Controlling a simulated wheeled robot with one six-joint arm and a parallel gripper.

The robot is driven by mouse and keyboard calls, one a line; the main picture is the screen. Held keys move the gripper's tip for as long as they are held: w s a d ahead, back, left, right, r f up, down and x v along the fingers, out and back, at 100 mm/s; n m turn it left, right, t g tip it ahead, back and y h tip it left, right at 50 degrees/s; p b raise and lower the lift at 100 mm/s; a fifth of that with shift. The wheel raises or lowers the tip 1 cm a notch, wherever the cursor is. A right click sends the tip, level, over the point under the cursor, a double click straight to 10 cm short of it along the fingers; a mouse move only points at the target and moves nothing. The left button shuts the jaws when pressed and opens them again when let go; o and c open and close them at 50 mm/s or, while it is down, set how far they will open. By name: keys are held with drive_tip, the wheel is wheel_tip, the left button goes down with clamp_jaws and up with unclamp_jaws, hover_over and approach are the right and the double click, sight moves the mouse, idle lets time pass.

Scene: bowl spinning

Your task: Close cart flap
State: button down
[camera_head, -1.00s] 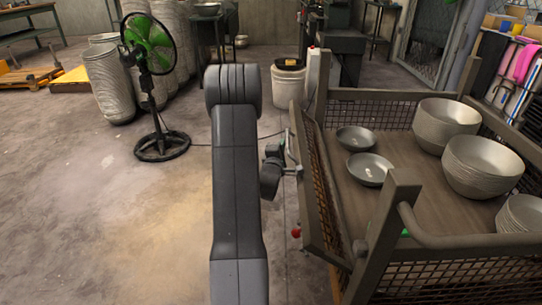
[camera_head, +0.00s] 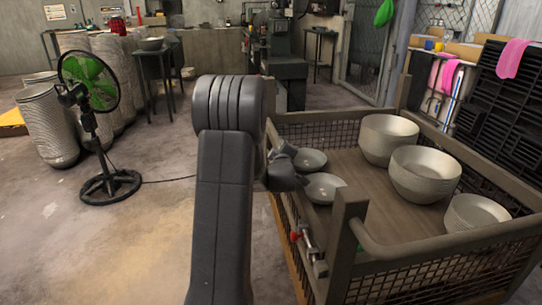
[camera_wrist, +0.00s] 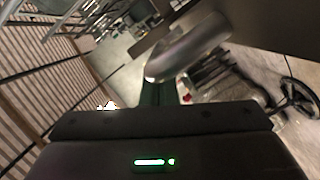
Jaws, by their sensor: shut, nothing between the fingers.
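The cart (camera_head: 440,245) stands at the right of the head view, with mesh sides and a wooden floor. Its flap (camera_head: 284,228) is on the left side, largely hidden behind my arm; I cannot tell its exact angle. A latch with a red knob (camera_head: 296,236) shows at the near left corner. My gripper (camera_head: 284,165) is shut and empty, at the cart's left side close to two small bowls; contact with the flap is unclear. The wrist view is tilted, with a rounded grey bar close ahead.
Two small bowls (camera_head: 322,187) and larger stacked bowls (camera_head: 424,172) are in the cart. A green fan (camera_head: 95,125) stands at left, its cable on the floor. Racks (camera_head: 505,105) stand behind the cart at right. The floor at front left is clear.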

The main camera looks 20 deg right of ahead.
drive_tip(key=shift+s+d+m, duration=0.1)
drive_tip(key=shift+d+m, duration=0.2)
drive_tip(key=shift+d, duration=0.45)
